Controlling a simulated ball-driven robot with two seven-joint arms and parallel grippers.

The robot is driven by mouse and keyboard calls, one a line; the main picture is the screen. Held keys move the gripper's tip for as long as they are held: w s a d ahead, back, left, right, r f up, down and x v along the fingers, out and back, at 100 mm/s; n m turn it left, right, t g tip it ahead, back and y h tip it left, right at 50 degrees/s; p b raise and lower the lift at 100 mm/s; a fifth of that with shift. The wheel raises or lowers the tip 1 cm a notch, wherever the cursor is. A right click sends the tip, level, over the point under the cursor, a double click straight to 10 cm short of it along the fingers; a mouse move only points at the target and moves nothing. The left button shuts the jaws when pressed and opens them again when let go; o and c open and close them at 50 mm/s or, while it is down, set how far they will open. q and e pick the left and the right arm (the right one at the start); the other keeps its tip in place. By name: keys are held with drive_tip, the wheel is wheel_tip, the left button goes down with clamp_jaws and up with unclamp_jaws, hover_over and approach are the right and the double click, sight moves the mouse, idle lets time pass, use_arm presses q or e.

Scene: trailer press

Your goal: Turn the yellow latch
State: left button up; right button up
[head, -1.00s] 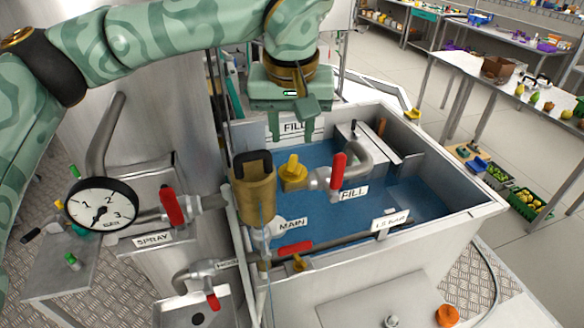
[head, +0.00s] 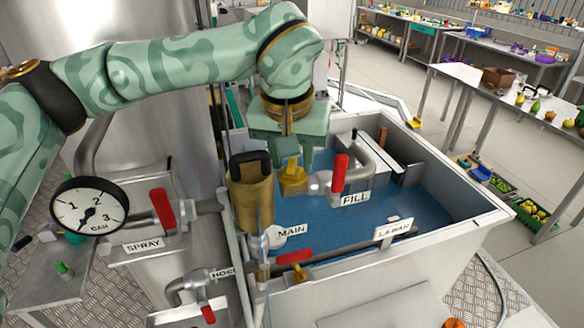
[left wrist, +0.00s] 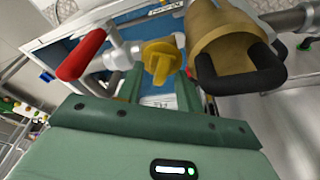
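The yellow latch (head: 293,181) is a round knob with a raised grip, on the pipe fitting between the brass cylinder and the red FILL lever. My right gripper is in neither view.
The brass cylinder (head: 252,200) with a black handle stands close left of the latch. The red FILL lever (head: 340,173) stands close right. A MAIN red lever (head: 295,257) is lower down. A pressure gauge (head: 89,207) and red SPRAY lever (head: 162,208) are left.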

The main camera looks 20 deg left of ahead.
use_arm(q)
drive_tip(key=shift+f, duration=0.3)
drive_tip(key=shift+r+p, duration=0.25)
drive_tip(key=shift+p, duration=0.15)
idle(0.4)
